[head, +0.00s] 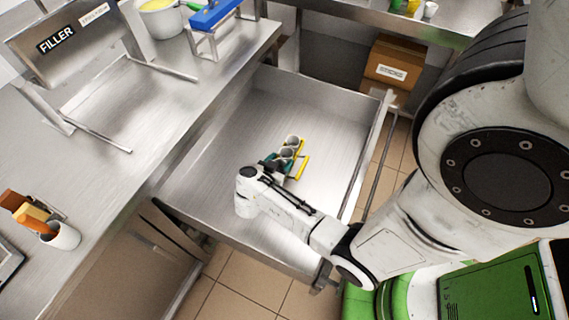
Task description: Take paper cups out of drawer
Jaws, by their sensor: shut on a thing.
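The drawer (330,107) is a wide steel drawer pulled out from under the counter, with a bare floor around the cups. A few small grey-white paper cups (292,141) are in it near the middle, bunched at my gripper (295,158). My gripper reaches down into the drawer from the front right. Its yellow and teal fingers are on either side of the cups, and it is shut on them. How many cups are between the fingers cannot be told. The cups' lower parts are hidden by the fingers and wrist.
A steel counter (100,165) runs along the left, with a filler stand (75,45), a white pot (163,22), a blue-topped device (214,15) and a cup of spatulas (62,237). A cardboard box (393,65) stands behind the drawer, under the back counter. Tiled floor shows around it.

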